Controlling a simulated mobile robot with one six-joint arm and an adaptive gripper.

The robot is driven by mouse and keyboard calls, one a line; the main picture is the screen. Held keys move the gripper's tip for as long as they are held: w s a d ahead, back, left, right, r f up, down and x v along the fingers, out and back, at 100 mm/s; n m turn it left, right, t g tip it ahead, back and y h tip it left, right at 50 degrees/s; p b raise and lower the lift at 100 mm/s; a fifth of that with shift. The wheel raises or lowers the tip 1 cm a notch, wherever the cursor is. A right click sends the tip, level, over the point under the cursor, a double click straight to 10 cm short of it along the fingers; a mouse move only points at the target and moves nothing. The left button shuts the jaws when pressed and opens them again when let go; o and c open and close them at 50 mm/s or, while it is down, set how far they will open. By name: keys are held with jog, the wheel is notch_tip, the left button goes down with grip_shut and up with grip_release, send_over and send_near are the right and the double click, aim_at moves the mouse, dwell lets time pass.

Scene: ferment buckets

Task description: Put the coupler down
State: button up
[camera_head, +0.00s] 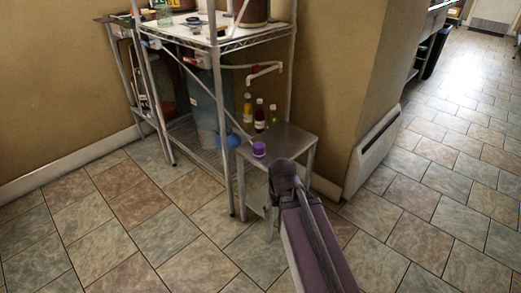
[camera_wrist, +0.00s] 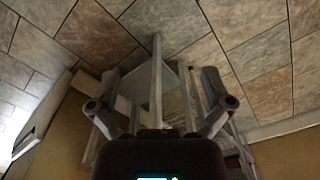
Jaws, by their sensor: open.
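A small purple piece (camera_head: 259,149), which may be the coupler, sits on the front corner of a small grey side table (camera_head: 288,139) in the head view. In the wrist view my gripper (camera_wrist: 160,82) is open, its two dark fingers wide apart with nothing held between them. Beyond the fingers the wrist view shows grey metal legs and the tiled floor, upside down; I cannot make out the purple piece there.
Several bottles (camera_head: 259,116) with coloured contents stand at the back of the side table. A wire shelf rack (camera_head: 215,42) stands at its left, with a tall bluish container (camera_head: 205,95) inside. A white wall heater (camera_head: 374,150) is at the right. The tiled floor at left is clear.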

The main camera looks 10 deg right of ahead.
notch_tip(320, 180, up, 4)
jog(key=shift+f+p, duration=0.15)
jog(key=shift+p, duration=1.1)
jog(key=c, duration=0.6)
